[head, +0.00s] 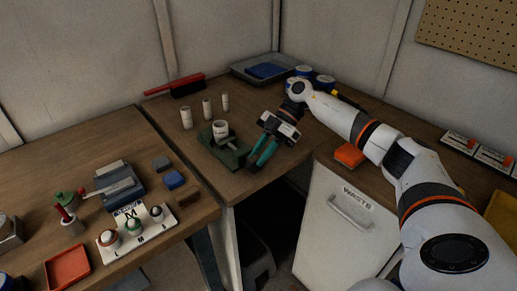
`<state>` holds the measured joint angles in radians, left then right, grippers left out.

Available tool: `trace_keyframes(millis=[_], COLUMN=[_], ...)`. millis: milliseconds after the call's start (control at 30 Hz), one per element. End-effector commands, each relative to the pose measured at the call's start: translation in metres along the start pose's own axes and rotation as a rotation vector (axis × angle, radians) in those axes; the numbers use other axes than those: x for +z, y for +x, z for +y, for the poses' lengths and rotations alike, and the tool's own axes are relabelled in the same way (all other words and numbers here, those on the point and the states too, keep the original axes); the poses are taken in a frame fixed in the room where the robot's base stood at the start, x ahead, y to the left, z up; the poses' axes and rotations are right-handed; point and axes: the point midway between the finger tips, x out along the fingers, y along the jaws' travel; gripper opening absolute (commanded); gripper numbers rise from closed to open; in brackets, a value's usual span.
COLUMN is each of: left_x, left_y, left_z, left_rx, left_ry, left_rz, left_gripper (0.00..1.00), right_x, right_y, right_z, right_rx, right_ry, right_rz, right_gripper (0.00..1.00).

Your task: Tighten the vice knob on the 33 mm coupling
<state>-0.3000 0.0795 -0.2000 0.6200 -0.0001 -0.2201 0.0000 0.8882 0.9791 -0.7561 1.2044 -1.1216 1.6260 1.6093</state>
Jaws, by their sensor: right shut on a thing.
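A green vice (228,151) stands on the right-hand bench with a pale, ring-shaped coupling (221,129) upright in it. My right gripper (255,162) reaches in from the right, its teal fingers angled down at the vice's right end. It is shut on what appears to be the vice knob, which the fingers hide. Whether the jaws press on the coupling cannot be told. Three more pale cylinders stand behind the vice: one at the left (186,118), one in the middle (207,108) and one at the right (225,102). My left gripper is not in view.
A red tool (175,85) and a grey tray (262,70) with blue contents lie at the back. An orange block (349,155) sits right of my gripper, above the WASTE cabinet (345,222). The left bench holds a labelled white stand (137,228) and a red tray (68,268).

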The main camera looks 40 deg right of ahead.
Motion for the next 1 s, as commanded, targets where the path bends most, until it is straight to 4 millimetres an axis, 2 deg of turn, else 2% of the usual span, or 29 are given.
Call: trace_keyframes(millis=[200,500,1000], left_x=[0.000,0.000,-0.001], left_y=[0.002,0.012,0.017], left_z=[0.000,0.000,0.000], left_rx=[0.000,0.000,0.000], left_ry=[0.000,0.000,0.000], left_rz=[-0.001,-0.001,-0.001], left_gripper=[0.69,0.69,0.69], right_x=[-0.008,-0.015,-0.016], right_y=[0.000,0.002,0.001], right_z=[-0.001,-0.001,0.000], right_rx=[-0.002,-0.002,0.000], right_ry=[0.004,0.000,-0.001], right_rz=[-0.194,-0.384,-0.478], right_gripper=[0.00,0.00,0.00])
